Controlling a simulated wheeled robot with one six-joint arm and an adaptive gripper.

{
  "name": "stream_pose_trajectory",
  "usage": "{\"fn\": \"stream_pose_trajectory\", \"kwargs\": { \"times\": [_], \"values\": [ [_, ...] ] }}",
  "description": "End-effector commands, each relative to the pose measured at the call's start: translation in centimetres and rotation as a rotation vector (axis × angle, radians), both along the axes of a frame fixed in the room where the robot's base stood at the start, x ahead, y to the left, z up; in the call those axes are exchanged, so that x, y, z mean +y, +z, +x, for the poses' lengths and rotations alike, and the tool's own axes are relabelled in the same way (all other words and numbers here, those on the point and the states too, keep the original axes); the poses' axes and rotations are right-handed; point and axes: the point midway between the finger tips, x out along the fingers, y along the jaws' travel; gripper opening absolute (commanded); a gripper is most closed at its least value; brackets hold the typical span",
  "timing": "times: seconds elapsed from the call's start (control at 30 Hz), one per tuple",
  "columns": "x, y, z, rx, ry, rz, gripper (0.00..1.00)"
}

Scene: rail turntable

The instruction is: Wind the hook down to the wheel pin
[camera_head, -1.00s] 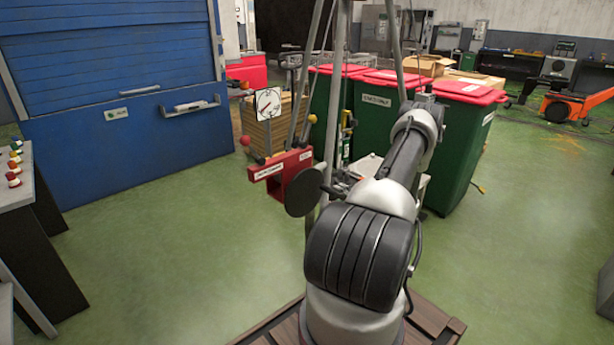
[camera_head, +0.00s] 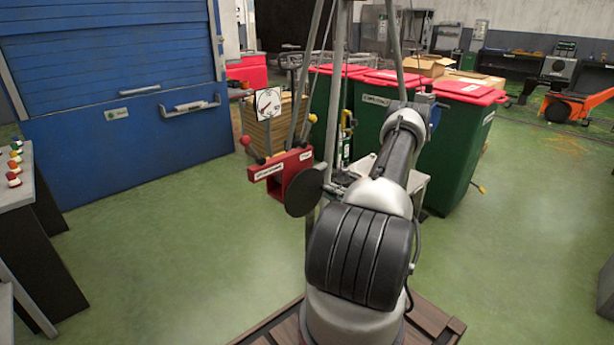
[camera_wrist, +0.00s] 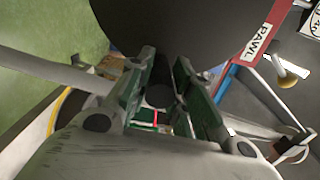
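A red winch box (camera_head: 284,168) with white labels is mounted on the grey tripod frame. A dark round crank disc (camera_head: 304,192) faces me at its right end; it also fills the top of the wrist view (camera_wrist: 175,30). My gripper (camera_wrist: 160,96) is below the disc, its fingers closed around a dark grip seen nearly end-on, which looks like the crank handle (camera_wrist: 160,95). The head view mostly hides the gripper behind my arm. A white dial (camera_head: 268,104) with a dark pointer stands above the box. I cannot make out the hook or the wheel pin.
Green bins with red lids (camera_head: 462,140) stand behind my arm. A blue shutter (camera_head: 115,80) is at the back left, and a bench with coloured buttons (camera_head: 14,175) at the left edge. Green floor between is clear.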

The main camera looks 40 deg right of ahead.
Motion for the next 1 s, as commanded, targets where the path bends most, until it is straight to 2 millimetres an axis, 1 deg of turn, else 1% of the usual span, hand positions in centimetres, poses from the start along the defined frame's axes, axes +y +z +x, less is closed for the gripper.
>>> {"fn": "stream_pose_trajectory", "kwargs": {
  "times": [0.23, 0.7, 1.0],
  "values": [
    [0.0, 0.1, 0.0, 0.000, 0.000, -0.015, 0.00],
    [0.0, 1.8, 0.0, -0.016, 0.001, -0.201, 0.00],
    [0.0, 1.9, 0.0, -0.017, 0.001, -0.211, 0.00]
  ]
}}
